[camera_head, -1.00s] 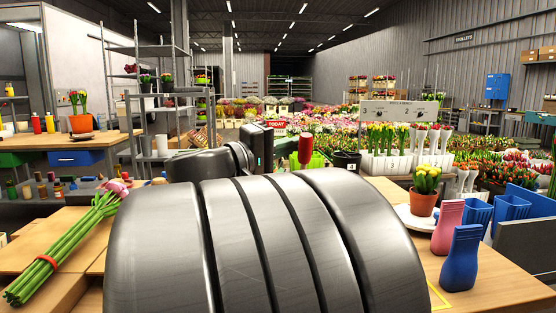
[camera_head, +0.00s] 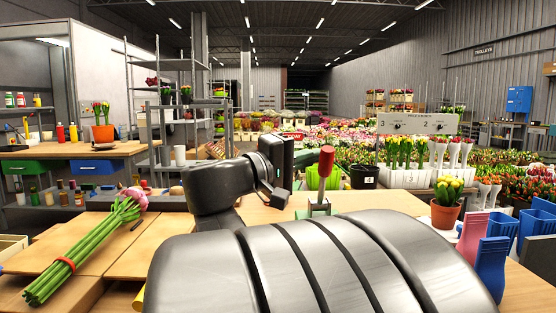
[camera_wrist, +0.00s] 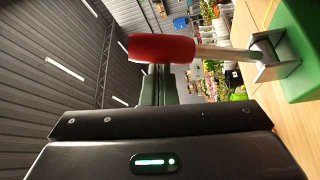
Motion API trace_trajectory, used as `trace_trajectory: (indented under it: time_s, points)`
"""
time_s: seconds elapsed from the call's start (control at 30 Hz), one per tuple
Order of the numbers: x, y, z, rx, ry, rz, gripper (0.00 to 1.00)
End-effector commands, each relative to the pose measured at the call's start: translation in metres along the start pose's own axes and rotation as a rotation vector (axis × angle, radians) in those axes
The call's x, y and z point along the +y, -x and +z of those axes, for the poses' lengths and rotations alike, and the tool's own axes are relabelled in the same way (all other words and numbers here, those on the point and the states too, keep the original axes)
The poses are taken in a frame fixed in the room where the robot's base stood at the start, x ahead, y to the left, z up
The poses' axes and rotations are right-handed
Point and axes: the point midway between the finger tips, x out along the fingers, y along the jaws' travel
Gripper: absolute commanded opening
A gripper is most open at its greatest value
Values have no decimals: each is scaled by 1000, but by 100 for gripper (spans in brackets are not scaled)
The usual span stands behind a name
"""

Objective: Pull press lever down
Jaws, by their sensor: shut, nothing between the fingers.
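The press lever has a red handle (camera_head: 326,160) on a metal rod and stands nearly upright from a green press base (camera_head: 318,210) on the table. In the wrist view the red handle (camera_wrist: 160,48) crosses in front of my fingertips, with its rod running right to a metal bracket on the green base (camera_wrist: 302,45). My gripper (camera_wrist: 158,85) is shut with nothing between its fingers. It is close to the handle; I cannot tell whether they touch. In the head view my wrist is just left of the lever, and the fingertips are not clear.
A tulip bunch with a red band (camera_head: 85,250) lies on the table at left. A potted yellow tulip (camera_head: 446,203), a pink sleeve (camera_head: 472,238) and a blue sleeve (camera_head: 491,268) stand at right. A dark pot (camera_head: 364,176) is behind the lever.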

Motion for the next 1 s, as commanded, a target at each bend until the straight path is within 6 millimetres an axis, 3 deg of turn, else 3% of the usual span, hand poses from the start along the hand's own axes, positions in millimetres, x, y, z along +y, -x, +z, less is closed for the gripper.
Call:
trace_trajectory:
  time_s: [0.17,1.0]
  points:
    - [0,12,-1,4,1,-2,0]
    - [1,124,-1,4,-1,-1,0]
